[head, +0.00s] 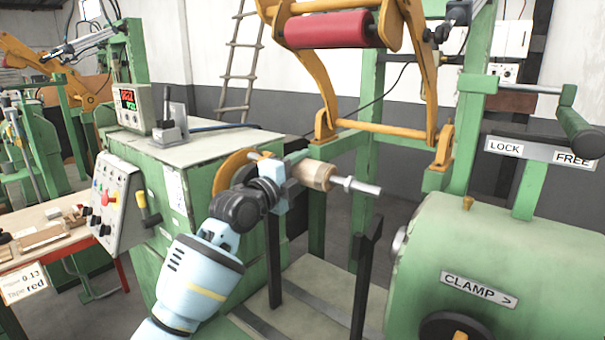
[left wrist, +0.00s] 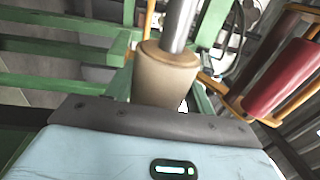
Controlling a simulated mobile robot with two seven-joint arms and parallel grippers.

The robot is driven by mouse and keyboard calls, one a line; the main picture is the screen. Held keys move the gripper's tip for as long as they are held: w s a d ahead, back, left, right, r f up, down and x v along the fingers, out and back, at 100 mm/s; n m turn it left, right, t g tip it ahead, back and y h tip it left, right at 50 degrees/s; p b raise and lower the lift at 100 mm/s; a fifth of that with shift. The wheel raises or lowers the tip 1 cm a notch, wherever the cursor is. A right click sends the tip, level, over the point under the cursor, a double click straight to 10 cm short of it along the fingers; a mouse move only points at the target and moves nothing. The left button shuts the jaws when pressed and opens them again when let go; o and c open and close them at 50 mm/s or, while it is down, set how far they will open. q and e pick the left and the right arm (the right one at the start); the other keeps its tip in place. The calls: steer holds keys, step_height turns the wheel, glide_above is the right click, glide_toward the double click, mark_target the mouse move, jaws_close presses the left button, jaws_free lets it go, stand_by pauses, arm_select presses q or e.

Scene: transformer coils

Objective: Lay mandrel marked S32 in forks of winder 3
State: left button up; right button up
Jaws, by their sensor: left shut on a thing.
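The mandrel (head: 314,174) is a tan cylinder with a steel shaft sticking out to the right. My left gripper (head: 284,180) is shut on it and holds it roughly level in the air. In the left wrist view the mandrel (left wrist: 163,75) shows beyond the gripper's edge, its shaft pointing up. No S32 mark is readable. Two dark upright posts, apparently the forks, stand below: a right one (head: 364,275) and a left one (head: 273,262). The shaft end is above and close to the right post's top; contact is not visible. My right gripper is out of view.
A green cabinet (head: 225,180) stands left with a control panel (head: 117,200). A green drum marked CLAMP (head: 480,255) fills the right. A yellow swing frame (head: 385,133) with a red roll (head: 330,30) hangs behind. A LOCK/FREE plate (head: 540,152) is upper right.

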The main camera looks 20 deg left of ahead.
arm_select(q)
steer(key=shift+s, duration=0.15)
steer(key=shift+f+b, duration=0.65)
steer(key=shift+f, duration=1.2)
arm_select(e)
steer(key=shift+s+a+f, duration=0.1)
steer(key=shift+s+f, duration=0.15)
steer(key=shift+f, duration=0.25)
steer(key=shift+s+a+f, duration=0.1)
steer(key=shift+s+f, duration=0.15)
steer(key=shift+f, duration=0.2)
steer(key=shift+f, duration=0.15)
